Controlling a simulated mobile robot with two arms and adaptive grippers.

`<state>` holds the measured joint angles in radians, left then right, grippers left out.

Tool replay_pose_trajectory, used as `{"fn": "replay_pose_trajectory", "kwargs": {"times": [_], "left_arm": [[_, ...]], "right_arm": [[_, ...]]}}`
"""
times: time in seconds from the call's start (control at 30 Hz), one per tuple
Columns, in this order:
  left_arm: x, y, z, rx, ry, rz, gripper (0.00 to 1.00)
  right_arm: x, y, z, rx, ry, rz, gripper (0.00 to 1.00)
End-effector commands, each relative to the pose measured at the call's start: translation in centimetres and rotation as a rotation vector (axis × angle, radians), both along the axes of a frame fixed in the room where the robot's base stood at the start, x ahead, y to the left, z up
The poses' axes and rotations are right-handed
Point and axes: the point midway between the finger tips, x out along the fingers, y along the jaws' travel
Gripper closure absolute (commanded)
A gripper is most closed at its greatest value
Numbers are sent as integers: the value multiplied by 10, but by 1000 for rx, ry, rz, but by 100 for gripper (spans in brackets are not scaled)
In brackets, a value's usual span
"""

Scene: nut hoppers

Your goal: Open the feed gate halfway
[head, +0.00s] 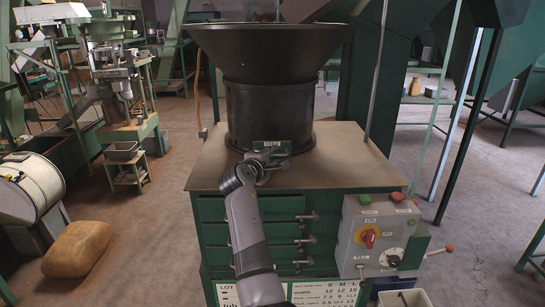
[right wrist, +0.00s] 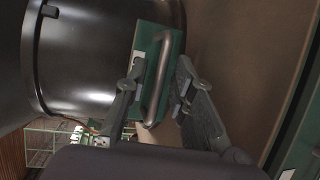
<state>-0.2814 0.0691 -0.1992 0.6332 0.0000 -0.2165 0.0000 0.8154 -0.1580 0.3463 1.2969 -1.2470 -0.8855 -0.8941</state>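The feed gate (head: 272,146) is a small green plate low on the front of the dark hopper (head: 268,105). It also shows in the right wrist view (right wrist: 173,48), with a curved metal handle (right wrist: 157,85) across it. My right gripper (head: 266,160) is at the gate in the head view. In the right wrist view my right gripper (right wrist: 160,88) has one finger on each side of the handle, with gaps between fingers and bar. It looks open and holds nothing. How far the gate stands open cannot be told. My left gripper is not in view.
The hopper stands on a brown-topped green cabinet (head: 340,160) with drawer handles. A grey control box (head: 376,238) with a red and yellow switch is at its front right. A tan sack (head: 78,249) lies on the floor at left.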

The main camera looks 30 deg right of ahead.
Motion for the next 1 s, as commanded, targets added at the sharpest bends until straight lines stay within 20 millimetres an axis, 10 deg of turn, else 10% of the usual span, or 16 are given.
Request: {"fn": "replay_pose_trajectory", "kwargs": {"times": [0.27,1.0], "left_arm": [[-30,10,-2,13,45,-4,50],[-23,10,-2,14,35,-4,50]], "right_arm": [[0,0,0,1,-1,0,72],[-42,59,13,1,0,0,72]]}}
